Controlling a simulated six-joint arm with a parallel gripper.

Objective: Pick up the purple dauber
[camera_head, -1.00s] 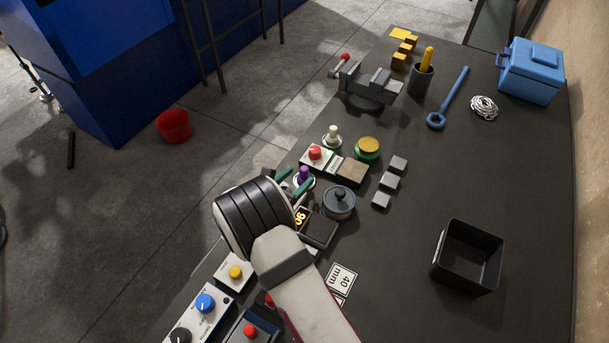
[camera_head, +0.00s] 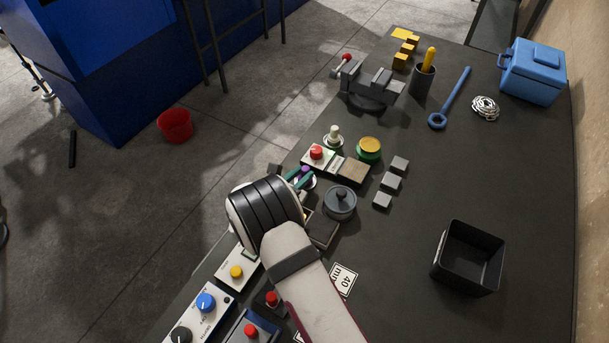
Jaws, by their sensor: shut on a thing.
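The purple dauber (camera_head: 306,170) stands near the left edge of the dark bench, on or at a small pale round base (camera_head: 311,184). Only its top shows. My gripper (camera_head: 299,175) has its greenish fingers at the dauber's purple top and is shut on it. My own wrist and arm come up from the bottom of the picture and hide part of the fingers. Whether the dauber is lifted off its base cannot be told.
A white dauber (camera_head: 334,135), a red knob box (camera_head: 317,154) and a green-yellow tin (camera_head: 369,149) stand just beyond. A black bin (camera_head: 470,256) stands at right. The bench between pot and bin is clear.

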